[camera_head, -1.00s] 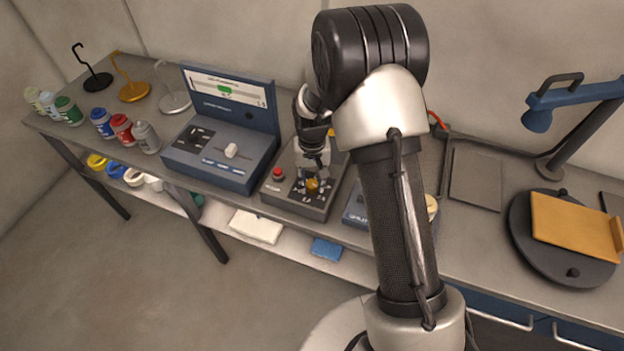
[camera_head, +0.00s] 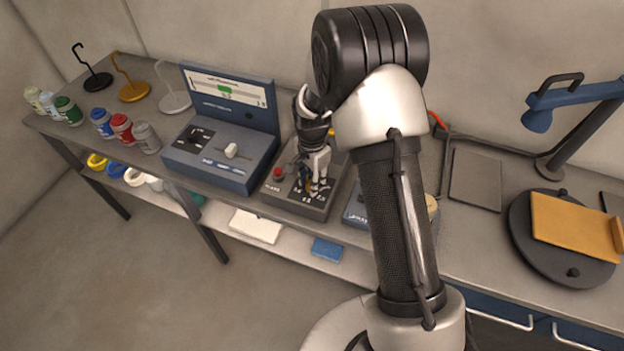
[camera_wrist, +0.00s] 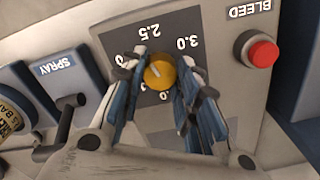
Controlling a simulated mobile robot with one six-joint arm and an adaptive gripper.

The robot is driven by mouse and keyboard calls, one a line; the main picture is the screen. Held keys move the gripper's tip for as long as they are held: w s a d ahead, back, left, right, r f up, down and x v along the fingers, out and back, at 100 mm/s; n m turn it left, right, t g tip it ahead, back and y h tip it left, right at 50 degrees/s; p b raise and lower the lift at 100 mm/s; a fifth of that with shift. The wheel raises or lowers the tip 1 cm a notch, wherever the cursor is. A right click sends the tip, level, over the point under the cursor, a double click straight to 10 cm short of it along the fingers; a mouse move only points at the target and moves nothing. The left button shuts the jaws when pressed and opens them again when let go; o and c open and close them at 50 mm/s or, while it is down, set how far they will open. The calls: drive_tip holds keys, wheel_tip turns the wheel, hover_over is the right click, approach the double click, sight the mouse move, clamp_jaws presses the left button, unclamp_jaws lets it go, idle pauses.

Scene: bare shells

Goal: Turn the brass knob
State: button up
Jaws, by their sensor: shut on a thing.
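The brass knob (camera_wrist: 160,72) stands on a dark dial plate with white numbers, and 2.5 and 3.0 are readable in the wrist view. A pale mark on its top points toward the upper left there. My gripper (camera_wrist: 161,80) has its two fingers on either side of the knob, shut on it. In the head view my gripper (camera_head: 316,186) is down on the grey control box (camera_head: 308,208), and the fingers hide most of the knob.
A red button (camera_wrist: 262,54) marked BLEED sits beside the dial, also visible in the head view (camera_head: 279,173). A blue box (camera_wrist: 55,80) marked SPRAY is on the other side. A blue console (camera_head: 215,160) with a white slider stands left of the control box.

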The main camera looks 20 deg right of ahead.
drive_tip(key=shift+m, duration=1.5)
drive_tip(key=o, duration=1.1)
wheel_tip(320, 180, up, 12)
